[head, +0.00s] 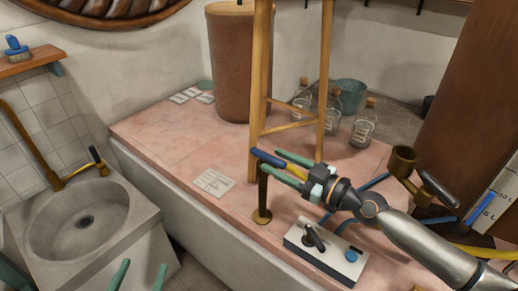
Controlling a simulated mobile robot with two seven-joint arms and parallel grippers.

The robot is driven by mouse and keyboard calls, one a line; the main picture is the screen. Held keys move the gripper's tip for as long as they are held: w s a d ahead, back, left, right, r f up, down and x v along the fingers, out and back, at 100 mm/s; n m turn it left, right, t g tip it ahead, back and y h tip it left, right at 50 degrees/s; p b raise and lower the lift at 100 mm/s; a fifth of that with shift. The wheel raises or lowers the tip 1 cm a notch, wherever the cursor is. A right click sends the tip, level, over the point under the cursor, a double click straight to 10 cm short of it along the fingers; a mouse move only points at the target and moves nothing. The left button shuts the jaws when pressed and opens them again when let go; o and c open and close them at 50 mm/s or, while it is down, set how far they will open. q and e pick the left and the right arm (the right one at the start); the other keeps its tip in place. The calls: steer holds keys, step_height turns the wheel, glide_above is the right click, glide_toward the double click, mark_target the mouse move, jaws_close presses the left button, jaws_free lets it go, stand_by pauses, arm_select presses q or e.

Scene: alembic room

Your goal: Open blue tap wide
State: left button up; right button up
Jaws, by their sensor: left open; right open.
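A blue tap handle (268,158) shows at the top of a brass post (262,195) that stands on the pink tiled counter. My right gripper (284,166) is open at the handle, its teal fingers pointing left. A yellow part shows between the fingers; I cannot tell whether the fingers touch it or the handle. My gripper partly hides the tap's body. My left gripper (140,275) is open and empty at the bottom edge, low in front of the counter, far from the tap.
A wooden stand (259,80) rises just behind the tap. A white box (325,256) with a lever and blue knob sits in front. Glass bottles (363,125) stand behind. A stone basin (75,222) is at left. The counter's left part is mostly clear.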

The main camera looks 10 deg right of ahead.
mark_target(259, 151)
steer(key=p+x, duration=0.1)
steer(key=x, duration=0.4)
steer(key=shift+w+a+p, duration=0.25)
steer(key=shift+a+p, duration=0.05)
steer(key=shift+p, duration=0.05)
arm_select(q)
steer(key=s+f+n+g+y, duration=0.1)
steer(key=s+f+g, duration=0.3)
steer(key=f, duration=0.6)
steer(key=shift+s+f+g, duration=0.15)
steer(key=shift+f+g, duration=0.2)
steer(key=shift+g, duration=0.25)
arm_select(e)
jaws_close()
